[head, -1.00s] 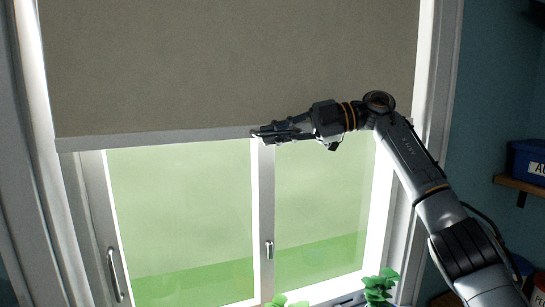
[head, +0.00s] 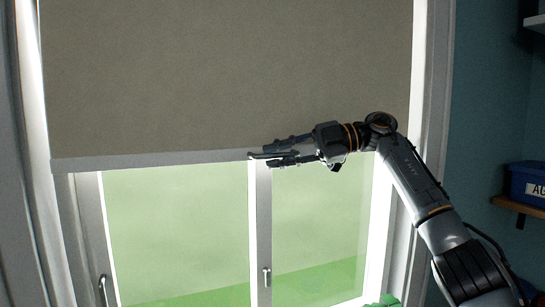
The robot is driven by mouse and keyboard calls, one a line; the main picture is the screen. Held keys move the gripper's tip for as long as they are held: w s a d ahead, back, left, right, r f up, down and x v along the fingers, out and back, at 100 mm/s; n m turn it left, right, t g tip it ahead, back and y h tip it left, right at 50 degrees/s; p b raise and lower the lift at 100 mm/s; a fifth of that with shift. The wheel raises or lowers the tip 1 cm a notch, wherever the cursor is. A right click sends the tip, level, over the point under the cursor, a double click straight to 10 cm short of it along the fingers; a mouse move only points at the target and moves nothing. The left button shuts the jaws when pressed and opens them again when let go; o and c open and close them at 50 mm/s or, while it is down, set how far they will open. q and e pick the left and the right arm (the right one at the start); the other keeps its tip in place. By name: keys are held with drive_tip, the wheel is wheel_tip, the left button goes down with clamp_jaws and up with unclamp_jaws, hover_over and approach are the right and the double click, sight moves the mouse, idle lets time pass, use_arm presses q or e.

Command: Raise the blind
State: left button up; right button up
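The grey-beige roller blind (head: 230,80) hangs over the upper part of the window. Its pale bottom bar (head: 150,160) runs across the window and slopes slightly up to the right. My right gripper (head: 262,155) is at the bar near the window's middle post. Its fingers lie above and below the bar's edge and look closed on it, though the contact itself is partly hidden by the fingers. My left gripper is not in view.
Below the bar are the window panes (head: 180,235), with a handle (head: 266,277) on the middle post and another handle (head: 103,291) at left. A green plant (head: 385,300) stands at the sill. A blue box (head: 527,185) sits on a shelf at right.

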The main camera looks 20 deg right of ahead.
drive_tip(key=v, duration=1)
drive_tip(key=shift+d, duration=0.3)
drive_tip(key=shift+s, duration=0.1)
